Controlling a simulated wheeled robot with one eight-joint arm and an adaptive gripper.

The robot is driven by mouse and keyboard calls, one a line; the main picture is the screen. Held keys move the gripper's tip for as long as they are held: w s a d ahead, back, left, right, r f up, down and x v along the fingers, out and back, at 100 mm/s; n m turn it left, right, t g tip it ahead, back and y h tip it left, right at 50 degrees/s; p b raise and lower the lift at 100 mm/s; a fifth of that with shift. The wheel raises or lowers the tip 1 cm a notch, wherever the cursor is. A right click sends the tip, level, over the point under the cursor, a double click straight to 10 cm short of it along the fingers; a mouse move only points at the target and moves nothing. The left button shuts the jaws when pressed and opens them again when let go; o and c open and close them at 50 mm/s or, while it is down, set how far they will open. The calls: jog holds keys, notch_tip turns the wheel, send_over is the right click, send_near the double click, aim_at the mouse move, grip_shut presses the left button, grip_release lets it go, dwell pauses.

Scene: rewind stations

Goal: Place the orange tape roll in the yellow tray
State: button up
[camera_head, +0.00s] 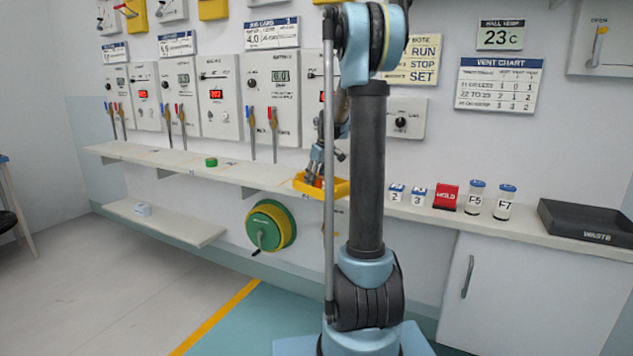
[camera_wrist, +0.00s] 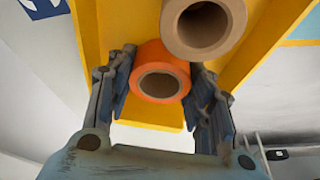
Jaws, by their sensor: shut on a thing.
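The orange tape roll (camera_wrist: 150,57) is between the two fingers of my gripper (camera_wrist: 162,75) in the wrist view, which is shut on it. Its brown core opening faces the camera. The yellow tray (camera_wrist: 115,25) lies behind the roll. In the head view my gripper (camera_head: 317,176) is down at the yellow tray (camera_head: 338,190) on the shelf, with a little orange visible there. I cannot tell whether the roll touches the tray floor.
The shelf (camera_head: 400,207) also holds a green roll (camera_head: 211,162), several small labelled containers, a red HOLD block (camera_head: 446,197) and a black WASTE tray (camera_head: 585,220). Panels with levers line the wall. A green and yellow reel (camera_head: 270,226) hangs below the shelf.

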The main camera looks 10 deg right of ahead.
jog(key=o, duration=1.1)
jog(key=shift+c, duration=0.2)
jog(key=v, duration=1.2)
jog(key=s+a+f+m, duration=0.2)
jog(key=s, duration=0.9)
jog(key=s+f+m, duration=0.1)
jog(key=s+f, duration=0.5)
jog(key=s, duration=0.4)
jog(key=s+f+m+h, duration=0.1)
jog(key=s+f+m, duration=0.1)
jog(key=s+f, duration=0.4)
jog(key=s+f+m+h, duration=0.1)
jog(key=s+f, duration=0.6)
jog(key=s, duration=0.7)
jog(key=shift+s+m+g, duration=0.3)
jog(key=shift+a+f, duration=0.1)
jog(key=shift+f, duration=0.05)
